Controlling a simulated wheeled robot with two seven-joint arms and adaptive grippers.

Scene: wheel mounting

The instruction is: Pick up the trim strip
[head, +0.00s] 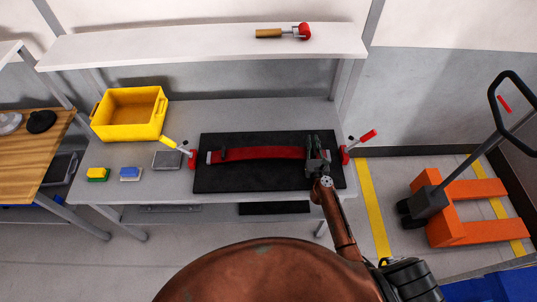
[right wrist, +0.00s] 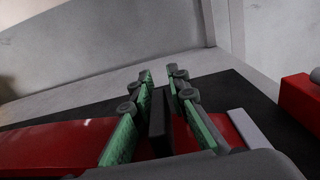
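The trim strip (head: 258,154) is a long, slightly curved red bar lying on a black mat (head: 255,182) on the grey bench, with pale ends. It also shows in the right wrist view (right wrist: 50,146), running beneath the fingers. My right gripper (head: 317,160) is over the strip's right end. In the right wrist view its green-padded fingers are apart, on either side of a dark upright piece (right wrist: 159,120) at the strip. A gap shows on the piece's right side; contact on the left is unclear. My left gripper is not in view.
A yellow-handled clamp (head: 172,143) and a red-handled clamp (head: 361,140) flank the mat. A yellow bin (head: 130,113), small coloured blocks (head: 98,174) and a grey box (head: 167,159) stand left. A red-headed mallet (head: 285,32) lies on the shelf. An orange pallet truck (head: 441,215) stands right.

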